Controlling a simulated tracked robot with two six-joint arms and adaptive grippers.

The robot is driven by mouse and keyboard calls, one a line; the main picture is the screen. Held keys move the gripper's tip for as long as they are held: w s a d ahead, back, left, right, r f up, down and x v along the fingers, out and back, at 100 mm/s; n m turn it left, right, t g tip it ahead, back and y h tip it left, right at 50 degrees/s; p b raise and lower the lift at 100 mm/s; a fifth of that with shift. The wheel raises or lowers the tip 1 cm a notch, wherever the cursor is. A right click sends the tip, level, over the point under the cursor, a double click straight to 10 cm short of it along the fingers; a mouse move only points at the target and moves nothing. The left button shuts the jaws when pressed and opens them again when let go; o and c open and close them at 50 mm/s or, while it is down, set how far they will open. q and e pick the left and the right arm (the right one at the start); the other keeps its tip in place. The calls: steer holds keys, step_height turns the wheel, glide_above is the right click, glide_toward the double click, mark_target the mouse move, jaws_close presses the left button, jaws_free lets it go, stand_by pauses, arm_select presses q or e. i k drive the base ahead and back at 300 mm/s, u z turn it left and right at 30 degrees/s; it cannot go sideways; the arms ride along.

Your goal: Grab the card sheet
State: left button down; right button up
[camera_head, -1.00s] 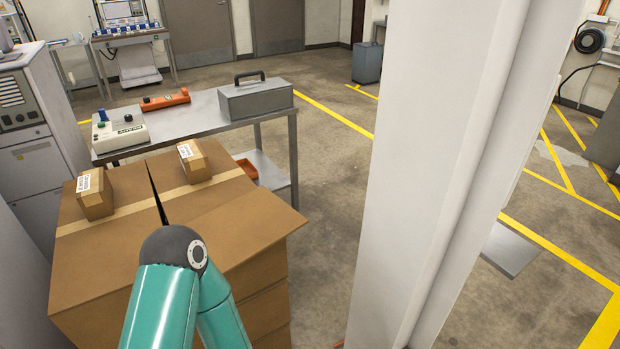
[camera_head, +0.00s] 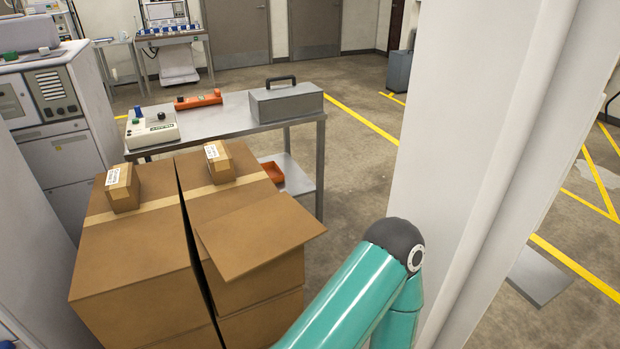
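A flat brown sheet (camera_head: 258,236), which looks like the card sheet, lies tilted on the front of the right-hand stack of cardboard boxes (camera_head: 205,206). Its right corner sticks out past the side of the stack. One of my teal arms rises from the bottom edge, with its dark joint to the right of the sheet and apart from it in the picture. Neither gripper shows in this view, so I cannot see whether they are open or shut.
Small taped cartons (camera_head: 122,188) (camera_head: 219,162) sit on the box stacks. Behind stands a metal table (camera_head: 230,117) with a grey toolbox (camera_head: 287,101), a control box (camera_head: 151,128) and an orange tool (camera_head: 198,99). A white pillar (camera_head: 480,150) blocks the right. Floor right of the table is clear.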

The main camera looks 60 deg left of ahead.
mark_target(238, 242)
steer(key=u, duration=0.1)
steer(key=k, duration=1.65)
steer(key=u, duration=0.8)
steer(key=i, duration=0.75)
